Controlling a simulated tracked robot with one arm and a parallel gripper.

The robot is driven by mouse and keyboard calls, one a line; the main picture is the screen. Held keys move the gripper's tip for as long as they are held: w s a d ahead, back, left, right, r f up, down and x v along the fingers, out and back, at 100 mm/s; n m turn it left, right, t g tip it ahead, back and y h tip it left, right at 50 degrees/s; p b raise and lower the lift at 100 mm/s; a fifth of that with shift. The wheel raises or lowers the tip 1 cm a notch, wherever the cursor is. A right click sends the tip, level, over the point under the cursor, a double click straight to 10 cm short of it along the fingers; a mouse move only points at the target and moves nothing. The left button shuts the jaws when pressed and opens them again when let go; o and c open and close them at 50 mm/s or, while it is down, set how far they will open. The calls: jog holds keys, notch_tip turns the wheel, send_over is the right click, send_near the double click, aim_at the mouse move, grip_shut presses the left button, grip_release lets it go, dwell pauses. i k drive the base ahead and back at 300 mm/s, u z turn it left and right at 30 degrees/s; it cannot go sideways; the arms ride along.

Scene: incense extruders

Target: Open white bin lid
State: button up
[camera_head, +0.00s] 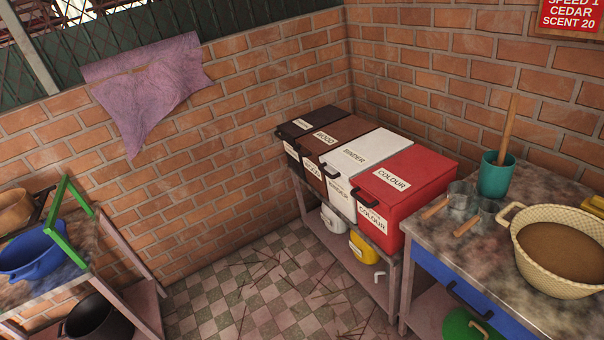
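The white bin (341,195) stands on a table against the brick wall, between a brown bin (312,170) and a red bin (387,232). Its white lid (372,149) is down and carries a label reading BINDER. A small dark handle (329,172) sits at the lid's front edge. The front of the bin has another BINDER label. My gripper does not show in the camera view.
A black bin (318,118) stands at the far left of the row. A worktop (431,232) at right holds a teal cup (495,175), scoops and a basket of brown powder (556,250). A shelf at left holds a blue basin (45,250). Tiled floor between is clear except for thin sticks.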

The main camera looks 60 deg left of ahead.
aim_at(346, 161)
jog(key=u, duration=1.5)
jog(key=k, duration=0.95)
jog(key=z, duration=0.65)
jog(key=i, duration=1.3)
jog(key=u, duration=0.7)
jog(key=i, duration=0.7)
jog(key=u, duration=0.5)
